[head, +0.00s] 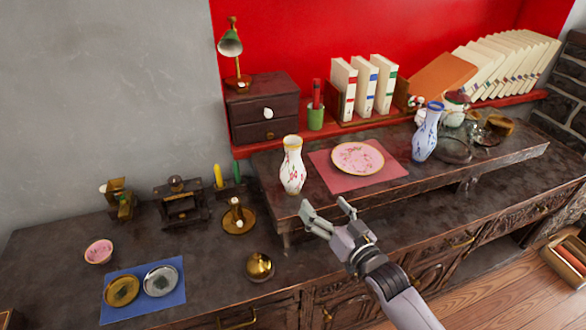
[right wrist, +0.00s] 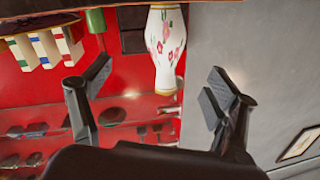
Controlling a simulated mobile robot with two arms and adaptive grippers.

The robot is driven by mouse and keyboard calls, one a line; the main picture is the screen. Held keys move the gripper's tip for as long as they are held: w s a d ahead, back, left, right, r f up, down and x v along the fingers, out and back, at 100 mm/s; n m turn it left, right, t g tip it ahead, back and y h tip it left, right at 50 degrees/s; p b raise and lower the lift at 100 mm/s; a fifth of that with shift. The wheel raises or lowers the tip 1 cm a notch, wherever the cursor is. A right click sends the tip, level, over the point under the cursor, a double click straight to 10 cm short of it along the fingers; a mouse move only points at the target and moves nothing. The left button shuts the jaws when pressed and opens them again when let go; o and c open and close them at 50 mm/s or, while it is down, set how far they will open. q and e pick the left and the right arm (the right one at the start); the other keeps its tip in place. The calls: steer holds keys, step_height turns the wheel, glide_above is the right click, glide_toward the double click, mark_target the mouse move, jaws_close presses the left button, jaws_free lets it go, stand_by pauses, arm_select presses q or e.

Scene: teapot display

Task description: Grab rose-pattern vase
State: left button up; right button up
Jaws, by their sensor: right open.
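The rose-pattern vase (head: 293,167) is white with a gold rim and red flowers. It stands upright at the left end of the raised dark wooden shelf (head: 272,188). My right gripper (head: 326,207) is open and empty, in front of the vase and a little to its right in the head view, apart from it. In the right wrist view the vase (right wrist: 166,45) appears inverted at the top, between the two spread fingers (right wrist: 157,82), its lower part cut off by the frame. My left gripper is not in view.
A pink plate (head: 358,157) on a red mat lies right of the vase. A blue-and-white vase (head: 427,132) stands farther right. A brass candle holder (head: 238,216) and a small golden pot (head: 259,266) are on the lower surface. A drawer box (head: 263,107) stands behind.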

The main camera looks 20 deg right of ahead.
mark_target(302, 180)
steer(key=w, duration=0.3)
steer(key=w+a, duration=0.1)
steer(key=w, duration=0.2)
steer(key=w+a, duration=0.1)
steer(key=w, duration=0.2)
steer(key=shift+w+p, duration=0.3)
steer(key=shift+p, duration=0.1)
steer(key=shift+w+a+f+p, duration=0.15)
steer(key=shift+w+a, duration=0.1)
steer(key=shift+w, duration=0.55)
steer(key=shift+w+a+r+p, duration=0.15)
steer(key=shift+w+a, duration=0.15)
steer(key=shift+w, duration=0.55)
steer(key=shift+w+a+f+p, duration=0.15)
steer(key=shift+w+a, duration=0.1)
steer(key=shift+w, duration=0.55)
steer(key=c, duration=1.6)
steer(key=shift+o, duration=0.2)
steer(key=shift+r, duration=0.2)
